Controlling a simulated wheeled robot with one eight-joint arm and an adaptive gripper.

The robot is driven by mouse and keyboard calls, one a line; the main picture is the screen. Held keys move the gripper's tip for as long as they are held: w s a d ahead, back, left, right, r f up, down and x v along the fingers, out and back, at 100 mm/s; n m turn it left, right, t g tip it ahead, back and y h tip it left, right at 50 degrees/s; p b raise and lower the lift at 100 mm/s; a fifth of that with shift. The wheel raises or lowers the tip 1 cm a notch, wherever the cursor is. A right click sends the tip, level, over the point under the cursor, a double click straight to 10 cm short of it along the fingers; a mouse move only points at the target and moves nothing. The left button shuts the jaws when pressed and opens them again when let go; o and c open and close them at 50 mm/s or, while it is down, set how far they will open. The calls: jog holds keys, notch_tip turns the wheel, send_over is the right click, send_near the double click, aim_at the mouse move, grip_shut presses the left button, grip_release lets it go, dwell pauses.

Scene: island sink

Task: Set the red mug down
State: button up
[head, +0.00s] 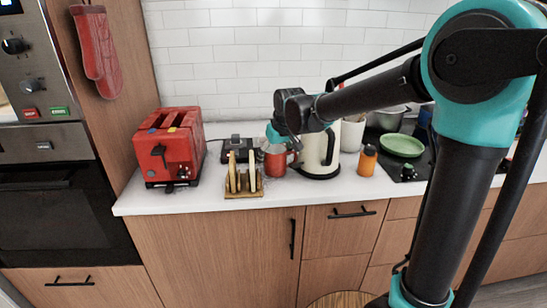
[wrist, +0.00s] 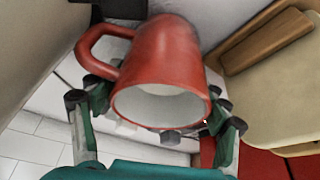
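The red mug (head: 275,163) is upright in the head view, between the toast rack and the cream kettle, low over or on the white counter. I cannot tell whether its base touches the counter. My gripper (head: 275,140) points down at the mug from above. In the wrist view the mug (wrist: 168,60) lies between the fingers of my gripper (wrist: 157,122), with its empty inside showing and its handle at the upper left. The fingers appear closed against both sides of the mug.
A toast rack (head: 243,179) with slices stands just left of the mug, and a red toaster (head: 170,147) farther left. The cream kettle (head: 319,155) is close on the right, then an orange bottle (head: 368,161). The white counter's (head: 310,193) front strip is clear.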

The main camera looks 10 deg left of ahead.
jog(key=shift+o, duration=0.7)
jog(key=shift+r, duration=0.1)
